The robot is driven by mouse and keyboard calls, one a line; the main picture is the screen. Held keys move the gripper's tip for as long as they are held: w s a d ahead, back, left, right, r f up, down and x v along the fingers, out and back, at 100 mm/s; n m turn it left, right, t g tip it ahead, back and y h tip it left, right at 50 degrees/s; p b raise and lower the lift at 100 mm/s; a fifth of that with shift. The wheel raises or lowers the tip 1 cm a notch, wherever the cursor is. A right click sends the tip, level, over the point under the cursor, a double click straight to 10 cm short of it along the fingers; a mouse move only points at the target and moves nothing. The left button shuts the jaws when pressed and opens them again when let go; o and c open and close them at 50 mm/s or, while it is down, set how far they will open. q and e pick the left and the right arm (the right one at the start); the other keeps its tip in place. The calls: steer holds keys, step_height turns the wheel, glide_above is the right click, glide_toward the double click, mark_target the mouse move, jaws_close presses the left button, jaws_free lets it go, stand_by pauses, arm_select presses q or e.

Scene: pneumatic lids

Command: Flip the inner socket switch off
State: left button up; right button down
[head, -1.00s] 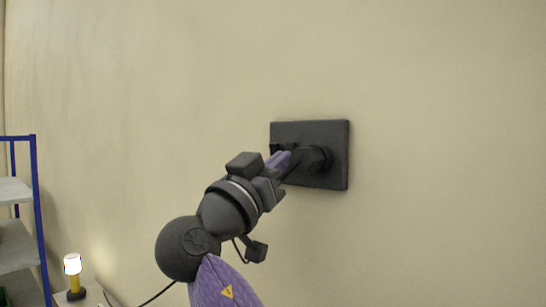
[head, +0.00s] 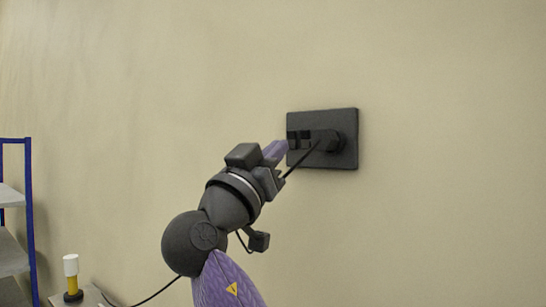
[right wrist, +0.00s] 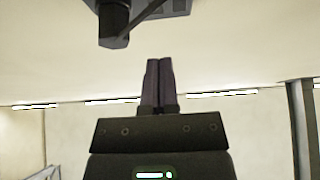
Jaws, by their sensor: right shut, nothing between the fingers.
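A dark grey socket plate (head: 322,113) is fixed to the wall, and part of it shows at the top of the right wrist view (right wrist: 178,6). Two small black switches (head: 299,139) sit side by side on its left part; their exact positions are too small to tell. A black plug (head: 328,141) with a cable sits on the plate right of the switches; it also shows in the right wrist view (right wrist: 113,24). My right gripper (head: 284,148), with purple fingers, is shut and empty. Its tips (right wrist: 160,62) appear just left of the switches, apart from the plate. My left gripper is out of view.
A small lamp (head: 71,266) with a white top and yellow body stands unlit on a low surface at lower left. A blue-framed shelf (head: 29,215) stands at the left edge. The wall around the plate is bare.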

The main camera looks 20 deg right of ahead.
arm_select(q)
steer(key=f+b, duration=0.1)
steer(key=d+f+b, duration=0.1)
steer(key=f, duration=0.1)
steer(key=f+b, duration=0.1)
steer(key=b, duration=0.1)
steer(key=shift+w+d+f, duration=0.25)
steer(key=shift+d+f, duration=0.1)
arm_select(e)
steer(key=s+a+f, duration=0.3)
steer(key=f, duration=0.3)
steer(key=shift+f, duration=0.25)
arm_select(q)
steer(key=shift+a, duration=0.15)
arm_select(e)
steer(key=shift+a, duration=0.2)
